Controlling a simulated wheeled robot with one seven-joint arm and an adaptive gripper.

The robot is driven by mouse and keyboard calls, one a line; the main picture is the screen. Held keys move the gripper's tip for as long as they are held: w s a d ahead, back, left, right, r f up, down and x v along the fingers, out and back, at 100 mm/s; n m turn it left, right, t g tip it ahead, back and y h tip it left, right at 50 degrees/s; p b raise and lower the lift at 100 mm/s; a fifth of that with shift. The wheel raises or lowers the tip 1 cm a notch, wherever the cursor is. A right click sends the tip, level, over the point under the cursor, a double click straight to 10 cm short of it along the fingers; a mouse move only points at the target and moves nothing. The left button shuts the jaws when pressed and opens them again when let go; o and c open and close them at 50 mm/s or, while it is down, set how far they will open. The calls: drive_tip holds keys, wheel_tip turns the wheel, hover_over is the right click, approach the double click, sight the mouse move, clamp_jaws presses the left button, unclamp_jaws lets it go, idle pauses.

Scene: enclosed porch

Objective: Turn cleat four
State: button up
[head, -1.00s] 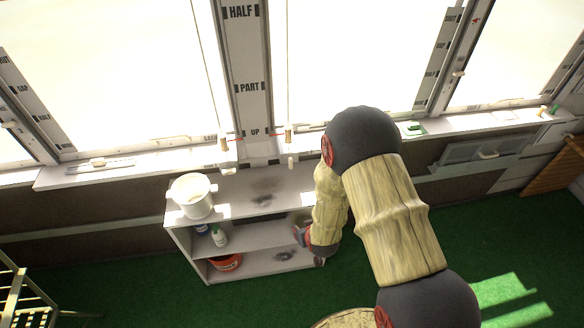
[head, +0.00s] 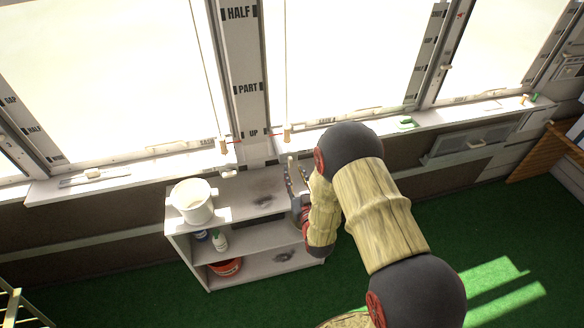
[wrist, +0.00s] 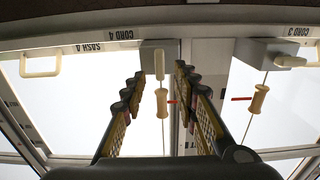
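My gripper (wrist: 160,74) is open, its two dark, yellow-padded fingers pointing at the window sill. In the wrist view, which shows the lettering upside down, an ivory cleat (wrist: 159,63) on a grey block lines up between the fingertips, its long side running up and down the picture. It is beside the "SASH 4" label (wrist: 104,47); I cannot tell whether the fingers touch it. In the head view this cleat (head: 291,161) shows just above my gripper (head: 298,181). Another cleat (wrist: 290,61) lies crosswise by the "CORD 3" label (wrist: 298,31).
Cords with wooden toggles (wrist: 162,103) (wrist: 258,99) hang near the cleats, with red marks beside them. An ivory sash handle (wrist: 40,66) is at left. Below the sill, a shelf unit (head: 245,268) carries a white bucket (head: 192,203). Green floor (head: 480,225) is open at right.

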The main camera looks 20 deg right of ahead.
sight(291, 164)
drive_tip(key=shift+w, duration=2)
drive_tip(key=shift+c, duration=0.3)
clamp_jaws()
